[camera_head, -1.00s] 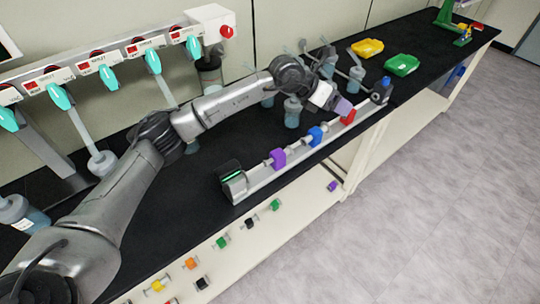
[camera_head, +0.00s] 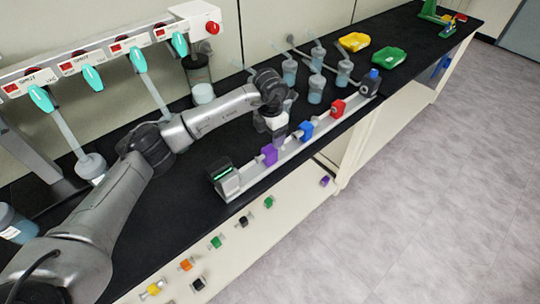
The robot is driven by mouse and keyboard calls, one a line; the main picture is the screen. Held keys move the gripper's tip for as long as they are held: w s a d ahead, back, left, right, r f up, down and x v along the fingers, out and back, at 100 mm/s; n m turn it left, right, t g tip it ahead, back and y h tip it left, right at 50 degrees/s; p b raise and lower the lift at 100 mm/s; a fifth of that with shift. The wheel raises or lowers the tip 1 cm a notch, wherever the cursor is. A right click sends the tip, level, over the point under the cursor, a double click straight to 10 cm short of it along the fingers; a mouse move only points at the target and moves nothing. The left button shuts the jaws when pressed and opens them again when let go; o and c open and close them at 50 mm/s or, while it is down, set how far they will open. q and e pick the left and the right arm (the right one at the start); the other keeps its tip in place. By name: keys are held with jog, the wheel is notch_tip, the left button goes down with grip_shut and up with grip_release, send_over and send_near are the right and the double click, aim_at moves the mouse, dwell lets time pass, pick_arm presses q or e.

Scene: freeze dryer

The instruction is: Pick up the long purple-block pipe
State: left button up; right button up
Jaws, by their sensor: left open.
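A purple block (camera_head: 269,154) sits on the long pale rail (camera_head: 250,177) on the black bench. A blue block (camera_head: 306,131) and a red block (camera_head: 338,107) sit farther along the same rail. A second, smaller purple block (camera_head: 324,181) shows low on the bench's front side. My left gripper (camera_head: 279,137) is open and points down just behind the rail, close to the purple and blue blocks. Its fingertips overlap the rail area in the picture, so I cannot tell the exact gap. My right gripper is not in view.
A dark box with a green display (camera_head: 222,175) stands at the rail's near end. Several glass flasks (camera_head: 315,88) stand behind the arm, with a yellow tray (camera_head: 354,41) and a green tray (camera_head: 388,57) beyond. Small coloured blocks line the bench's front side.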

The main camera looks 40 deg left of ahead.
aim_at(270, 148)
pick_arm(q)
jog(key=shift+s+f+b, duration=0.1)
jog(key=shift+f+b, duration=0.6)
jog(key=shift+f, duration=3.55)
jog(key=c, duration=1.1)
